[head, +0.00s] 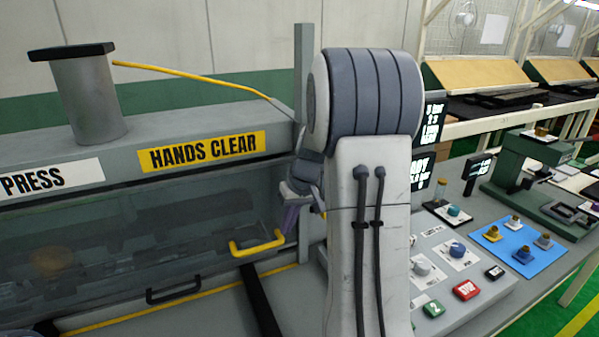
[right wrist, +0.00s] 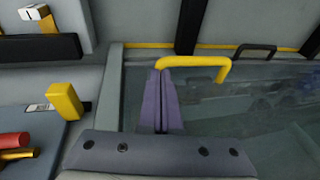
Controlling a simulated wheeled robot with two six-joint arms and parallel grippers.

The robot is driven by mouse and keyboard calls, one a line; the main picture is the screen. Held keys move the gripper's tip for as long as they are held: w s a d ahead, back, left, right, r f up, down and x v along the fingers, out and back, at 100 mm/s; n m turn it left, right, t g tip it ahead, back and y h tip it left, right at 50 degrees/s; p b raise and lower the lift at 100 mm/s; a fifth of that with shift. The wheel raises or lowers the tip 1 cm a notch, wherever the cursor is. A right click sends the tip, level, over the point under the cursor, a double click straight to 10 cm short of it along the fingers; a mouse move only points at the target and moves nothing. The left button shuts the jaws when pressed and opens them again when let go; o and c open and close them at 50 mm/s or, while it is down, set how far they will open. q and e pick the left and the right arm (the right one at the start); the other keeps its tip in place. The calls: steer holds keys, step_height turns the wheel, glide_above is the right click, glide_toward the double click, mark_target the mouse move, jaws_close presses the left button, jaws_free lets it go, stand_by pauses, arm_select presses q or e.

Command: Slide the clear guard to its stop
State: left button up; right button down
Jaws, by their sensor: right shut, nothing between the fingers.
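The clear guard (head: 120,235) is a see-through panel across the front of the press, below the HANDS CLEAR sign; it also fills the right of the right wrist view (right wrist: 255,112). A yellow handle (head: 257,244) shows at the guard's right end, and in the right wrist view (right wrist: 195,61). My right gripper (head: 289,222) is shut and empty. In the right wrist view its purple fingertips (right wrist: 161,74) are at the handle's left end; I cannot tell whether they touch it. My left gripper is not in view.
A black handle (head: 173,290) is left of the yellow one. The press frame (head: 215,115) stands behind. A control panel (head: 440,262) with knobs and buttons is right of my arm, and a blue mat (head: 521,244) with small fittings lies beyond it.

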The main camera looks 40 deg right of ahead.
steer(key=b+v, duration=0.1)
steer(key=v, duration=1.1)
steer(key=s+a+f+n+g, duration=0.1)
steer(key=s+a+f+n, duration=0.15)
steer(key=a, duration=0.85)
steer(key=s+a+f+n+g, duration=0.1)
steer(key=a+f+n, duration=0.15)
steer(key=a, duration=0.85)
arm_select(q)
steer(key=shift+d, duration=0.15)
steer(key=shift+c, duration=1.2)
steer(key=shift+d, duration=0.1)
arm_select(e)
steer(key=s+a+f+n, duration=0.2)
steer(key=s+a, duration=0.3)
steer(key=s, duration=0.3)
steer(key=s+a+f+n, duration=0.3)
steer(key=s+a, duration=0.3)
steer(key=s, duration=0.2)
steer(key=shift+s+f+n+g+h, duration=0.3)
steer(key=shift+f+g, duration=0.1)
steer(key=shift+f, duration=0.2)
